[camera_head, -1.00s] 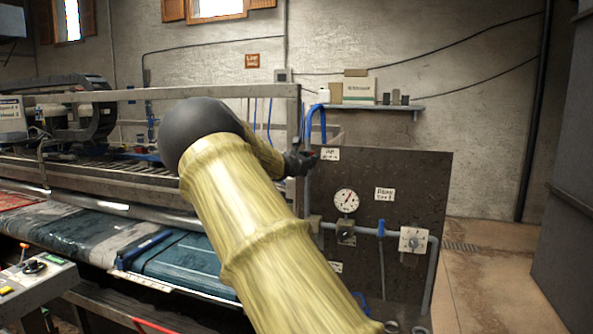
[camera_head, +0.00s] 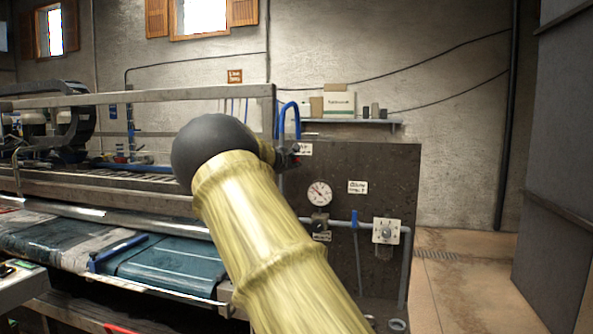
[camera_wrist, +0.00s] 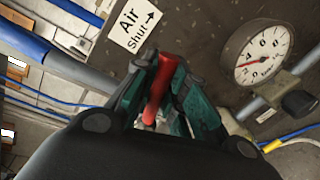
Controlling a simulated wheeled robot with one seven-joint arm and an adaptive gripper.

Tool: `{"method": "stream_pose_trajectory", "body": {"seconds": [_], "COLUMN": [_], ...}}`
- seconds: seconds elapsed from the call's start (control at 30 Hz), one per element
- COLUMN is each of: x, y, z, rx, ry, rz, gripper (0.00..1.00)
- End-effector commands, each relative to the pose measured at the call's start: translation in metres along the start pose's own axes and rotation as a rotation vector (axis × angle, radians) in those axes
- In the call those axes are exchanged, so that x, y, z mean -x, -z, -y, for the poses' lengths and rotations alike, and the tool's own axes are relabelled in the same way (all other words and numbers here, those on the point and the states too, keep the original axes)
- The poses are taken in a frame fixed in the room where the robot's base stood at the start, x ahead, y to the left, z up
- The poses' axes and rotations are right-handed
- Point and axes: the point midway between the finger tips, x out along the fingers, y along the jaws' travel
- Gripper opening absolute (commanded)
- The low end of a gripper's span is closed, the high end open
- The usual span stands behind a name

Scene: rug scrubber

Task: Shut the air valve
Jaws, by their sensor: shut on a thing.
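The air valve's red handle (camera_wrist: 158,88) shows in the wrist view between the fingers of my gripper (camera_wrist: 160,75). The gripper is shut on the handle. A label (camera_wrist: 135,22) reading "Air Shut" with an arrow sits on the dark panel just above the handle. In the head view my gripper (camera_head: 288,158) is small and dark at the panel's upper left edge, partly hidden by my arm. The label (camera_head: 304,149) is beside it. The valve body is mostly hidden behind the fingers.
A round pressure gauge (camera_head: 319,192) is on the dark panel (camera_head: 385,175), with grey pipes and a blue-handled valve (camera_head: 354,219) below. Blue hoses (camera_head: 291,107) rise near my gripper. The rug machine (camera_head: 150,205) stands left. Floor is clear to the right (camera_head: 455,280).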

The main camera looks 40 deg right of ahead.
Motion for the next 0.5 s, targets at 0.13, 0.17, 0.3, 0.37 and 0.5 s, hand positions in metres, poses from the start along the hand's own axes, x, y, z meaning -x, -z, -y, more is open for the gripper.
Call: {"method": "stream_pose_trajectory", "body": {"seconds": [0.13, 0.17, 0.3, 0.37, 0.5], "x": [-0.003, -0.003, -0.003, -0.003, -0.004], "y": [0.002, 0.003, 0.005, 0.005, 0.006], "z": [0.013, 0.014, 0.018, 0.019, 0.021], "rx": [-0.115, -0.135, -0.224, -0.257, -0.318], "ry": [0.001, 0.0, 0.001, 0.001, 0.001], "rz": [-0.019, -0.024, -0.043, -0.049, -0.063], "gripper": [0.0, 0.0, 0.0, 0.0, 0.0]}}
